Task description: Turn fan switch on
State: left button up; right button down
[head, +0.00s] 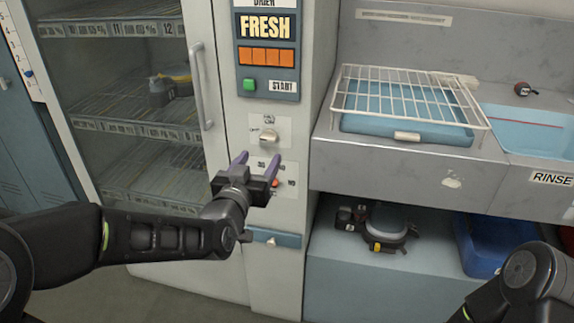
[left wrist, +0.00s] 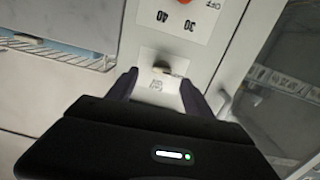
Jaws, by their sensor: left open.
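The fan switch (head: 268,137) is a small cream knob on a pale plate of the cabinet's control column. The plate carries small lettering, too blurred to read for certain. My left gripper (head: 256,160) is open, its two purple-grey fingers pointing up at the column just below the knob. In the left wrist view, which looks upside down, the switch (left wrist: 161,69) lies between the open fingertips, and nothing is held. I cannot tell whether the fingers touch it. My right gripper is out of view; only part of my right arm shows.
A red timer knob (head: 275,183) sits below the switch, partly behind my gripper. Above are a green START button (head: 249,85) and orange display (head: 266,57). The cabinet door handle (head: 201,87) stands out at left. A counter with a wire rack (head: 408,97) is right.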

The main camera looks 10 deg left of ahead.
aim_at(267, 138)
pick_arm(q)
jog(key=shift+w+a+r+t, duration=0.1)
jog(key=shift+a+r+t, duration=0.2)
jog(key=shift+r, duration=0.25)
jog(key=shift+w+d, duration=0.15)
jog(key=shift+w, duration=1.8)
jog(key=shift+w+d, duration=0.15)
jog(key=shift+w, duration=1.8)
jog(key=shift+c, duration=0.2)
grip_shut()
